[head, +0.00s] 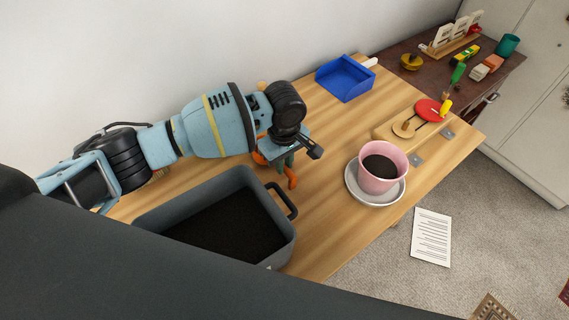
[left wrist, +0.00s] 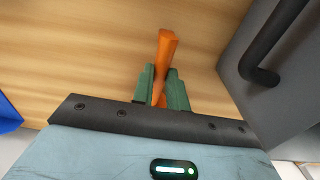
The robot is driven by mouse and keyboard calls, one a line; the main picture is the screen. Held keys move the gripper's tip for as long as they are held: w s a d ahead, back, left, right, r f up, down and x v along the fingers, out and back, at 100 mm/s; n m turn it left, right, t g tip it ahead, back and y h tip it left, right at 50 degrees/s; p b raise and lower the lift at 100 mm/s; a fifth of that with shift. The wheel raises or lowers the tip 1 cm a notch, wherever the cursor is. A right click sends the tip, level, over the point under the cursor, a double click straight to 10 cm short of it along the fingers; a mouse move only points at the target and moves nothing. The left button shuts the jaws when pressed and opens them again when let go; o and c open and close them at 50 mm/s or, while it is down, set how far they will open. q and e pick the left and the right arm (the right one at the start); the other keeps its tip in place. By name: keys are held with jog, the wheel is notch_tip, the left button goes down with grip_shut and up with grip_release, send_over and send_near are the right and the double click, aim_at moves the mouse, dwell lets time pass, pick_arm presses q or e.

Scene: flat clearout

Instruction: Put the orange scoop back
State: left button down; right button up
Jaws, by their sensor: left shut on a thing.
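The orange scoop (head: 292,181) shows only in parts in the head view, below my left gripper (head: 284,162), beside the grey tub's handle. In the left wrist view, an orange length of the scoop (left wrist: 165,45) stands between the two green fingertips of my left gripper (left wrist: 163,88), which is shut on it. My wrist hides much of the scoop in the head view. The grey tub (head: 276,222) with dark soil is just in front of the gripper; its wall and handle (left wrist: 262,75) show at the right of the wrist view. My right gripper is not in view.
A pink pot of soil (head: 380,176) stands on a white saucer (head: 359,197). A blue dustpan (head: 345,80) lies at the back. A dark table (head: 430,72) holds several small things. Wood between tub and saucer is clear.

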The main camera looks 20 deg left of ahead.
pick_arm(q)
jog(key=shift+f, duration=0.55)
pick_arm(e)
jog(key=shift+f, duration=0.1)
pick_arm(q)
jog(key=shift+f, duration=0.1)
jog(key=c, duration=1.4)
grip_release()
jog(key=shift+c, duration=0.2)
jog(key=shift+o, duration=0.3)
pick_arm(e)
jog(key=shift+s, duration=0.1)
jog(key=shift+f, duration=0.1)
